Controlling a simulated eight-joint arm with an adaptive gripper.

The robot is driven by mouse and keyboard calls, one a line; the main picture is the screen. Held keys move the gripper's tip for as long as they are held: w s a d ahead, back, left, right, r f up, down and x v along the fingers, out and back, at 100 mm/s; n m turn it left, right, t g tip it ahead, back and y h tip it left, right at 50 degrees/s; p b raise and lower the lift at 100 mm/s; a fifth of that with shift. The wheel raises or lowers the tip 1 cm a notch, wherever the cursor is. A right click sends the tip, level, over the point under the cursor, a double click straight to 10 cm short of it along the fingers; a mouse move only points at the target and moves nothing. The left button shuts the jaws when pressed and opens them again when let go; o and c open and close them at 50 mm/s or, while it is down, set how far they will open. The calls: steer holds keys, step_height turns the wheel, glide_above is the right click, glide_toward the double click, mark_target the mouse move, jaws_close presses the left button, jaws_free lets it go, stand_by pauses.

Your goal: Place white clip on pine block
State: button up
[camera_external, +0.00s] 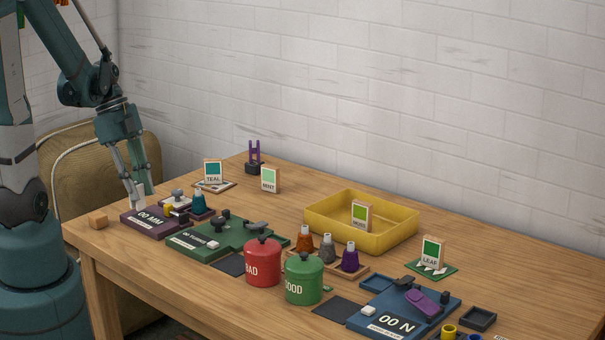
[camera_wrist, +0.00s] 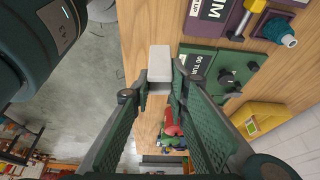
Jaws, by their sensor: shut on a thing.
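My gripper (camera_external: 138,200) is low over the near left corner of the table, shut on the white clip (camera_external: 139,192). In the wrist view the pale clip (camera_wrist: 160,62) sits between the fingertips of my gripper (camera_wrist: 161,88). The small pine block (camera_external: 98,220) rests on the table near its left corner, left of my gripper and apart from it. I cannot make out the block in the wrist view. Whether the clip touches anything below is not clear.
A purple device reading "00 MM" (camera_external: 150,219) stands close to my gripper's right. A green device (camera_external: 205,244) lies beyond it, then a red pot (camera_external: 262,264) and a green pot (camera_external: 303,281). A yellow tray (camera_external: 330,232) stands farther back. Bare wood surrounds the pine block.

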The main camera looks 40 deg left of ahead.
steer(key=s+a+r+m+p, duration=0.1)
steer(key=a+r+p, duration=0.1)
steer(key=a, duration=1.7)
steer(key=shift+r+p, duration=0.4)
steer(key=shift+p, duration=0.25)
steer(key=shift+s+a, duration=0.1)
steer(key=b, duration=0.1)
glide_above(99, 216)
steer(key=shift+a+f, duration=0.15)
steer(key=shift+f, duration=2.8)
steer(key=shift+f+b, duration=0.55)
steer(key=shift+f, duration=1.5)
steer(key=shift+f, duration=0.2)
